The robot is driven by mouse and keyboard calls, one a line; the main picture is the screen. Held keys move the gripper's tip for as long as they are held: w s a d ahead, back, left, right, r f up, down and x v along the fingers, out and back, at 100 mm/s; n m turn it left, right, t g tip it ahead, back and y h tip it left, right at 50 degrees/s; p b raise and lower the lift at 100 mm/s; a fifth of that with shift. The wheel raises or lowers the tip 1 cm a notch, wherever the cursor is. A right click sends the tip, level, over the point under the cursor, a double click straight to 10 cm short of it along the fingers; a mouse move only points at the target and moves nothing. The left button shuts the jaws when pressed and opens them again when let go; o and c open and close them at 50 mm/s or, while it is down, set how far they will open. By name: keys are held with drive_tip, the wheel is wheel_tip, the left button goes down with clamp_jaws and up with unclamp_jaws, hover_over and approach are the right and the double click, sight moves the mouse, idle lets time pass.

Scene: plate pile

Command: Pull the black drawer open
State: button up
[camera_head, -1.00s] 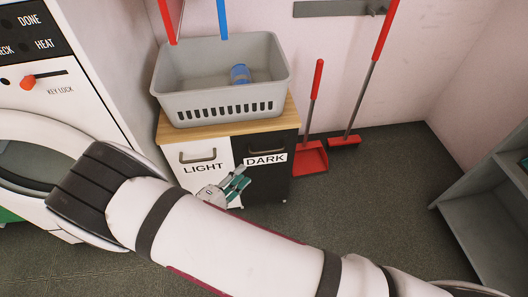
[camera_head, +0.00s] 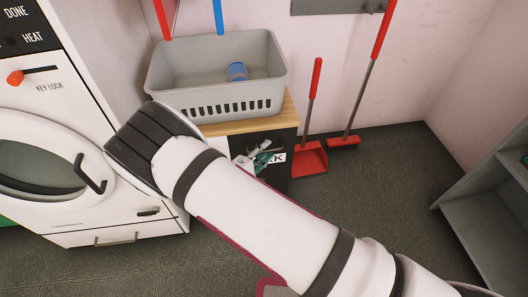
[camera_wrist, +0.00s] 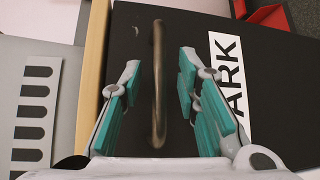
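The black drawer (camera_head: 278,141) is the right half of a small cabinet below the basket. Its front looks shut. Its white label (camera_wrist: 228,75) reads DARK in the wrist view, partly hidden by my finger. My gripper (camera_head: 258,157) is in front of this drawer and covers its handle in the head view. In the wrist view the metal handle (camera_wrist: 158,90) runs between the two teal-padded fingers of my gripper (camera_wrist: 160,68). The fingers are open, with a visible gap on each side of the handle.
A grey basket (camera_head: 222,100) holding a blue item stands on the wooden cabinet top (camera_head: 240,125). A red dustpan (camera_head: 311,158) and a broom (camera_head: 345,141) lean to the right. A white washing machine (camera_head: 85,175) is at left, grey shelving (camera_head: 480,215) at right. The floor between is clear.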

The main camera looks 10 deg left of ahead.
clamp_jaws()
drive_tip(key=shift+s, duration=0.1)
drive_tip(key=s+d+p, duration=0.3)
drive_tip(key=s+d, duration=0.1)
drive_tip(key=s, duration=1)
drive_tip(key=s+d+p, duration=0.3)
drive_tip(key=s+d, duration=0.1)
drive_tip(key=s, duration=1)
drive_tip(key=shift+p, duration=0.35)
unclamp_jaws()
drive_tip(key=shift+w, duration=0.1)
